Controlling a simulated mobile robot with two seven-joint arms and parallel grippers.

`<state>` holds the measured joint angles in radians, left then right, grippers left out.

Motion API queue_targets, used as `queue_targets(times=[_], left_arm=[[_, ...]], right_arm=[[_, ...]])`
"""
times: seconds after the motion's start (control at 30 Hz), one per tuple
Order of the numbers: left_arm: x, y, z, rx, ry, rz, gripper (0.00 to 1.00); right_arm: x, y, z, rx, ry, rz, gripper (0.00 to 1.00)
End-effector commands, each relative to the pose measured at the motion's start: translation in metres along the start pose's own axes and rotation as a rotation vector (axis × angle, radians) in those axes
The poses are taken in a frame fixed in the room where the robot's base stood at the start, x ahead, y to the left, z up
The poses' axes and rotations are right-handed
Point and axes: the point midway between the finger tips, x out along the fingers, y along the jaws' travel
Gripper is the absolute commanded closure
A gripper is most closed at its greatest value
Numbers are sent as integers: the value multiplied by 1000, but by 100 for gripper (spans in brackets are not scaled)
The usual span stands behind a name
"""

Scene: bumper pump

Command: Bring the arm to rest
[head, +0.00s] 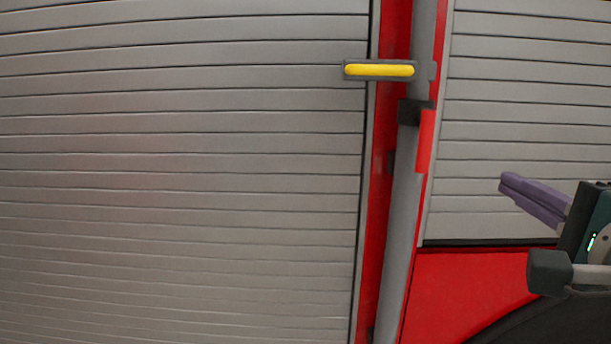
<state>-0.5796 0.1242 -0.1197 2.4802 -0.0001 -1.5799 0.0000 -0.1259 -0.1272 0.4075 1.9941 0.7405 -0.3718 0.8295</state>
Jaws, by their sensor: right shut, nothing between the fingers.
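My right gripper (535,198) is at the right edge of the head view, with purple fingers pointing left. The fingers are shut with nothing between them. It is in front of the right shutter and touches nothing that I can see. Part of my right arm runs off the right edge. My left gripper is not in view.
A large grey slatted shutter (180,180) fills the left. A yellow bar handle (379,70) sits at its upper right edge. A grey vertical pole (402,200) runs beside red trim. A second slatted shutter (520,110) and a red panel (460,285) are at the right.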

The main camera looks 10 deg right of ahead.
Motion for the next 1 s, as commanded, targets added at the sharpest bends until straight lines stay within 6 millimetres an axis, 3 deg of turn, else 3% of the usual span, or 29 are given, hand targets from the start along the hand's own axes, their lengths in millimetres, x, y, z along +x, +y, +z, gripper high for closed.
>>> queue_targets(times=[0.07,0.17,0.3,0.4,0.5,0.6,0.7,1.0], left_arm=[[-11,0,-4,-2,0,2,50],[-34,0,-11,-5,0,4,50],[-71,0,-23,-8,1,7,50],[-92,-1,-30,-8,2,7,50],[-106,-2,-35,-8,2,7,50],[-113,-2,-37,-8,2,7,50],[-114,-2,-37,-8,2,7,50],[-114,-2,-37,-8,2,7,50]], right_arm=[[-5,-3,15,-94,-59,49,100],[-25,3,53,-366,-228,184,100],[-94,28,98,-889,-575,432,100],[-153,40,102,-1206,-817,584,100],[-203,43,95,-1426,-1014,696,100],[-235,43,86,-1549,-1143,765,100],[-246,43,82,-1592,-1191,791,100],[-246,43,82,-1592,-1191,791,100]])
